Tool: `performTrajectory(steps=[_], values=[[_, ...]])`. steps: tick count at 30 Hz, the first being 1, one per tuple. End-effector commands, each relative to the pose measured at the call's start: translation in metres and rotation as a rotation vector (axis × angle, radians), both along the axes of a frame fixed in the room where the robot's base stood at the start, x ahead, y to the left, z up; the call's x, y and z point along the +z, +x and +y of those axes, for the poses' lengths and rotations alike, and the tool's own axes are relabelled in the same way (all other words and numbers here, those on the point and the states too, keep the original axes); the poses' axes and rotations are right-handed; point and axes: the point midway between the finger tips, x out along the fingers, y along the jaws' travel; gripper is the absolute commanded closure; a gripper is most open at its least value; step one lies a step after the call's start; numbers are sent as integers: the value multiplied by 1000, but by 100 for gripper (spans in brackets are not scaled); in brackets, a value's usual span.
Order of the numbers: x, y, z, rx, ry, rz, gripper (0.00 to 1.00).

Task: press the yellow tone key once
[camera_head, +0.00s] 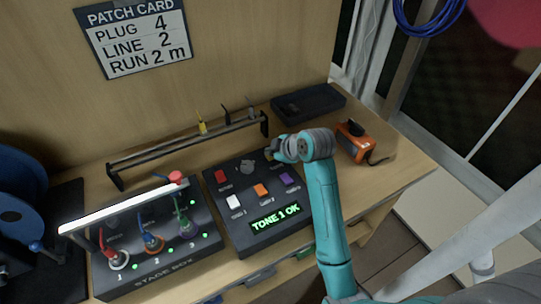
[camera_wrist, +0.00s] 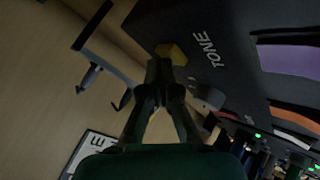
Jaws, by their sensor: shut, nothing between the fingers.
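The yellow tone key (camera_wrist: 172,53) is at the edge of a dark panel beside the white word TONE in the wrist view. My gripper (camera_wrist: 160,68) is shut and empty, its fingertips right by the key and overlapping its lower edge in the picture. I cannot tell whether they touch it. There my wrist covers the panel's far right corner and hides the key and fingertips.
The panel also has red (camera_head: 222,176), white (camera_head: 234,202), orange (camera_head: 261,190) and purple (camera_head: 290,179) keys and a grey knob (camera_head: 247,167). A stage box (camera_head: 165,276) with plugged cables stands left. A rack bar (camera_head: 160,146) runs behind. An orange device (camera_head: 352,142) sits right.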

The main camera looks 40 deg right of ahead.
Motion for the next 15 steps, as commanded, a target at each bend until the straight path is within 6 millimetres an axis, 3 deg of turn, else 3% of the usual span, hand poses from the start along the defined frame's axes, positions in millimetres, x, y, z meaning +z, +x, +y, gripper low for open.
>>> performTrajectory(steps=[15], values=[[14,0,0,0,0,0,100]])
